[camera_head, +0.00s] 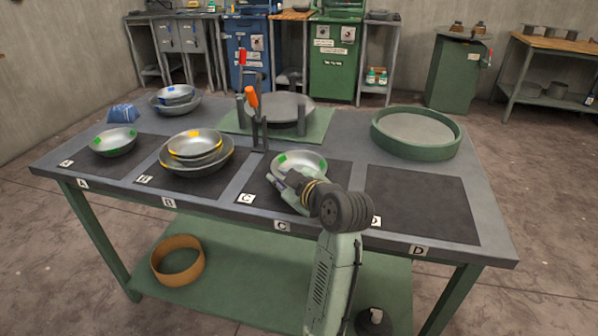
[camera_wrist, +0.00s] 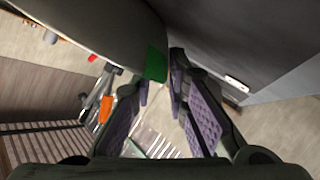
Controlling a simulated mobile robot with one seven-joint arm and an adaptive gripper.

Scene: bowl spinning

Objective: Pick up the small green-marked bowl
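A small metal bowl with green marks (camera_head: 300,162) sits on dark mat C in the head view. Its dark side and one green patch (camera_wrist: 156,62) fill the upper left of the wrist view. My gripper (camera_head: 282,182) is at the bowl's near left rim. In the wrist view my gripper (camera_wrist: 160,85) has a gap between its purple-padded fingers, with the bowl's edge close to the fingertips; contact cannot be made out. Another small green-marked bowl (camera_head: 114,142) rests on mat A, apart from my gripper.
Yellow-marked bowls (camera_head: 195,147) are stacked on mat B; blue-marked bowls (camera_head: 176,96) stand behind. A stand with an orange-handled clamp (camera_head: 252,100) and a round plate (camera_head: 280,108) is behind mat C. A green round tray (camera_head: 416,132) is at the back right. Mat D (camera_head: 420,200) is empty.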

